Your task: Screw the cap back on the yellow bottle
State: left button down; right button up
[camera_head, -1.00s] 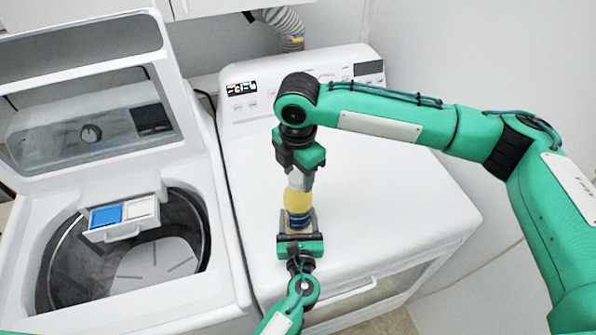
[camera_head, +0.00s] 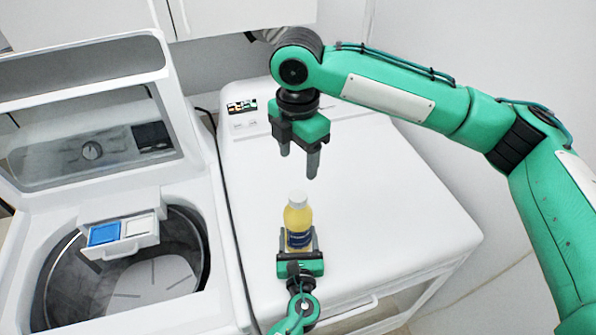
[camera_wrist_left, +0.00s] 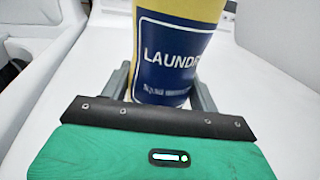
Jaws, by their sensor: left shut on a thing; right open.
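The yellow bottle (camera_head: 298,220) stands upright on the white dryer top, with a blue label that reads "LAUNDR" in the left wrist view (camera_wrist_left: 168,55). A white cap (camera_head: 298,198) sits on the bottle's mouth; how tight it is I cannot tell. My left gripper (camera_head: 299,243) is shut on the bottle's lower part, with one finger on each side. My right gripper (camera_head: 299,165) is open and empty, above the bottle and clear of the cap, fingers pointing down.
The dryer top (camera_head: 390,210) is bare to the right of the bottle. At the left stands an open washer (camera_head: 190,312) with its lid up and a blue and white drawer (camera_head: 122,240) over the drum. A control panel (camera_head: 245,118) is at the dryer's back.

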jog(key=shift+r, duration=0.65)
pick_arm(q)
jog(key=shift+c, duration=1.4)
grip_release()
jog(key=shift+s+f, duration=0.1)
jog(key=shift+s, duration=0.45)
jog(key=s+b, duration=0.1)
jog(key=s, duration=0.3)
jog(key=s+b, duration=0.2)
jog(key=s, duration=0.2)
jog(key=s+b, duration=0.1)
jog(key=s, duration=0.3)
jog(key=shift+d+b, duration=0.35)
jog(key=shift+b, duration=0.05)
pick_arm(e)
notch_tip(320, 180, down, 5)
jog(key=shift+r, duration=0.1)
pick_arm(q)
jog(key=shift+s, duration=0.35)
